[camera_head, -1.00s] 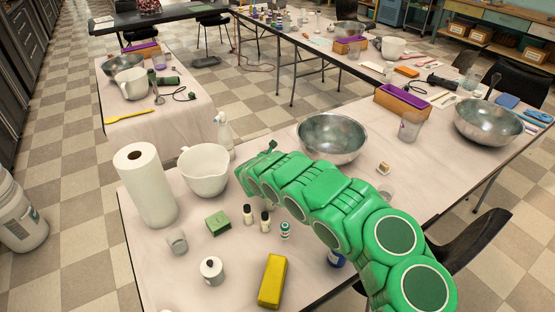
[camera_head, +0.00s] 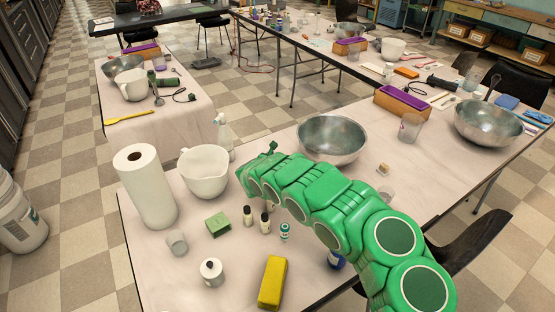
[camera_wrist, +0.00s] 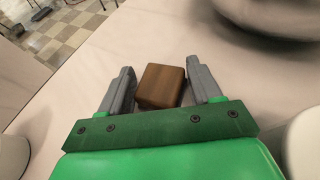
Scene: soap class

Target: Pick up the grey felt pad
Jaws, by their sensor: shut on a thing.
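My gripper (camera_wrist: 160,68) is shut on a small brown, wood-like block (camera_wrist: 161,86), which sits between its two grey fingers in the wrist view. A pale surface lies beyond the block. In the head view my gripper (camera_head: 271,148) is at the far end of my green arm, between the white mixing bowl and a metal bowl. The block cannot be made out there. I cannot make out a grey felt pad in either view.
A white mixing bowl (camera_head: 204,172) stands left of my gripper and a metal bowl (camera_head: 332,138) right of it. A spray bottle (camera_head: 223,135) stands behind. A paper towel roll (camera_head: 146,187), green block (camera_head: 218,225), yellow block (camera_head: 272,283) and small bottles are nearer.

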